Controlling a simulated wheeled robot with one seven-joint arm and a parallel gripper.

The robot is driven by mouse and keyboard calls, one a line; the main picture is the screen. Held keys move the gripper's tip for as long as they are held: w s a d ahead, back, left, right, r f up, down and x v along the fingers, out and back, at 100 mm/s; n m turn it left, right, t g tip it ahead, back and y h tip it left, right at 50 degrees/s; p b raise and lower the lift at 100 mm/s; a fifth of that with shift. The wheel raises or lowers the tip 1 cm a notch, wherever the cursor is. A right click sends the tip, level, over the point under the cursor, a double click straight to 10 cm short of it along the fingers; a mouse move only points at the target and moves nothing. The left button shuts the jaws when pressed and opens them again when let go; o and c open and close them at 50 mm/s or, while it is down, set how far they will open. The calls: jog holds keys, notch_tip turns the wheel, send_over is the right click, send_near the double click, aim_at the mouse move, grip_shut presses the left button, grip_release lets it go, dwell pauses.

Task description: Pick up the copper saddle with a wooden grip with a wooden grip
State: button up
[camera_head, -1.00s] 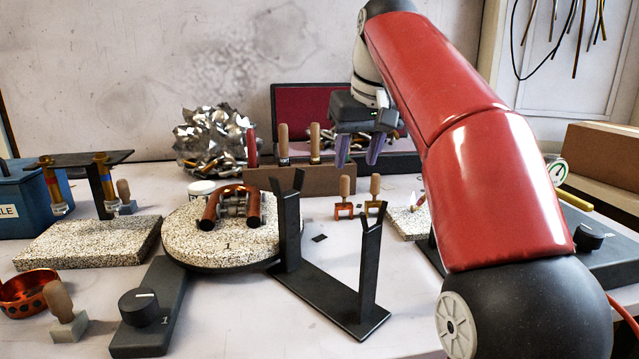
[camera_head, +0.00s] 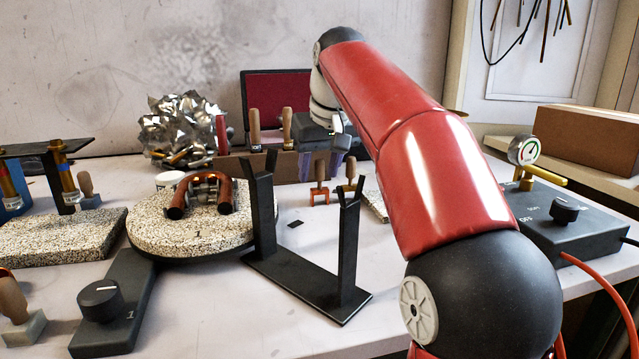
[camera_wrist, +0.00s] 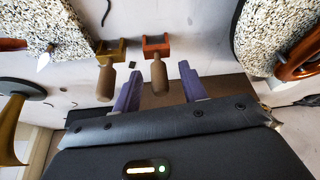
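The copper saddle (camera_head: 320,197) stands on the table with its wooden grip upright, beside a similar brass-coloured saddle (camera_head: 348,188) on its right. In the wrist view the copper saddle (camera_wrist: 157,43) is near the middle, its wooden grip pointing toward my gripper, and the brass saddle (camera_wrist: 109,48) is to its left. My gripper (camera_wrist: 162,88) is open, with two purple fingers spread apart and nothing held. The end of the copper saddle's grip appears between the fingertips in the picture, apart from both.
A black two-post stand (camera_head: 305,280) is in front of the saddles. A speckled turntable (camera_head: 190,238) carrying copper bends is to the left. A brown rack (camera_head: 285,168) with wooden-handled tools is behind. A black gauge box (camera_head: 565,230) is at right. Some bare table surrounds the saddles.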

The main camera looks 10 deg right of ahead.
grip_shut()
jog(key=shift+r, duration=0.1)
